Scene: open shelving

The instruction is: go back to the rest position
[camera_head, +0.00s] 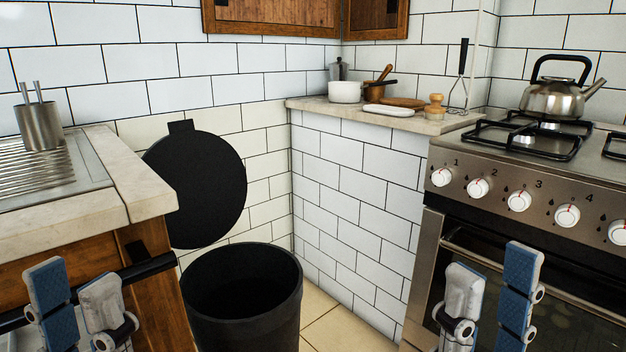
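My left gripper (76,292) is at the lower left, in front of the wooden cabinet under the sink counter. Its two blue-and-grey fingers stand upright and apart, with no object seen between them. A dark bar (148,268) shows right behind the fingers; I cannot tell whether they touch it. My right gripper (492,288) is at the lower right, in front of the oven (570,290). Its fingers are also upright and apart, with nothing seen between them. The lower parts of both grippers are cut off by the frame's bottom edge.
A black bin (245,320) stands open between the counters, its round lid (196,190) raised against the tiled wall. A metal cup (40,124) stands on the left sink counter (120,175). The stove holds a kettle (556,95). The back counter (380,118) holds a white pot (345,92) and utensils.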

